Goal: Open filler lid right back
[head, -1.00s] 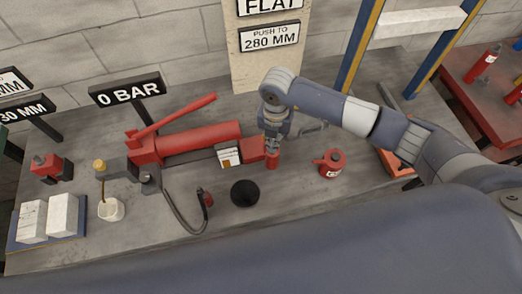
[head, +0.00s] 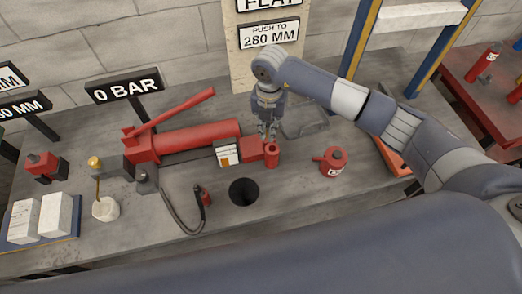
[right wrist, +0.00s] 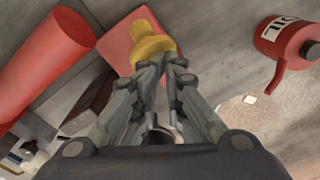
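The red hand pump (head: 195,138) lies on the bench, with a red block (head: 252,149) at its right end. A small upright red cylinder (head: 272,155) stands at the block's right end. My right gripper (head: 268,133) points down just behind this cylinder. In the right wrist view, a yellow cap-like piece (right wrist: 150,42) lies in front of a red surface (right wrist: 128,38), just beyond my right fingertips (right wrist: 163,68). The fingers converge there; contact and the exact gap are unclear. I cannot tell which piece is the filler lid. My left gripper is out of view.
A red oil can (head: 331,162) stands right of the block and shows in the right wrist view (right wrist: 288,42). A white cup (head: 106,209) stands left. The board (head: 262,60) rises behind.

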